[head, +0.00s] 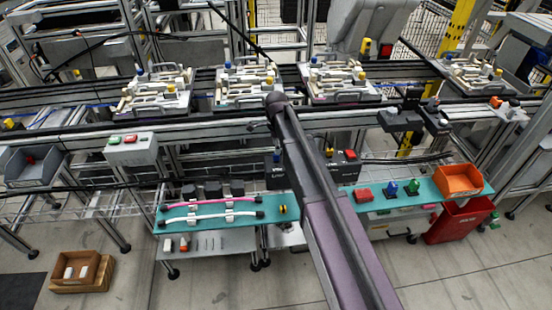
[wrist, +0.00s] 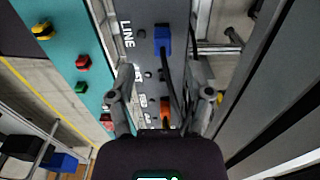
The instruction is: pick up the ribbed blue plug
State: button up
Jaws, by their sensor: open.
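A blue plug (wrist: 162,40) sits on a dark panel (wrist: 145,15) marked LINE in the wrist view, with a black cable running from it. Its ribbing is too small to make out. In the head view a small blue piece (head: 276,156) shows beside my arm at the dark box; I cannot tell if it is the same plug. My gripper (wrist: 163,88) is open and empty over the panel. The blue plug lies beyond the fingertips, toward the top of the picture. The gripper is not visible in the head view.
An orange plug (wrist: 165,112) is on the same panel between my fingers. A teal shelf (wrist: 65,50) with coloured pieces lies left. Metal rails stand right. In the head view, an orange bin (head: 459,180) and blue and green pieces (head: 391,188) are on the right shelf.

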aim_at(276, 158)
jog(key=shift+w+a+f+b, duration=0.1)
jog(key=shift+f+b, duration=2.35)
jog(key=shift+f, duration=0.15)
grip_shut()
